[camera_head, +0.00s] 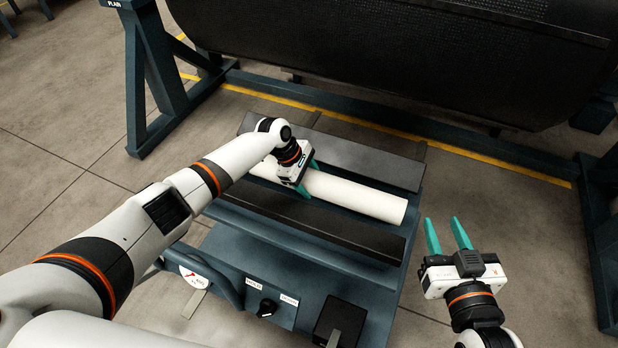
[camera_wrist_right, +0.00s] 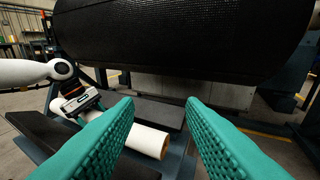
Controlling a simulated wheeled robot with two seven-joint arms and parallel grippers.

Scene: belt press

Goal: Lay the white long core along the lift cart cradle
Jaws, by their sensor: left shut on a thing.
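The white long core (camera_head: 352,195) lies lengthwise between the two dark pads of the lift cart cradle (camera_head: 372,163). Its right end is free and its left part is behind my left arm. My left gripper (camera_head: 303,180) is above the core, shut on it with its teal fingers around the tube. The core's open brown end also shows in the right wrist view (camera_wrist_right: 160,146). My right gripper (camera_head: 448,236) is open and empty, to the right of the cart. Whether the core's underside touches the cradle is hidden.
A large black roll (camera_head: 420,60) on a dark blue frame stands behind the cart. The cart's front panel has a black knob (camera_head: 267,307) and a black box (camera_head: 340,322). A yellow floor line (camera_head: 480,157) runs behind. Floor is clear around my right gripper.

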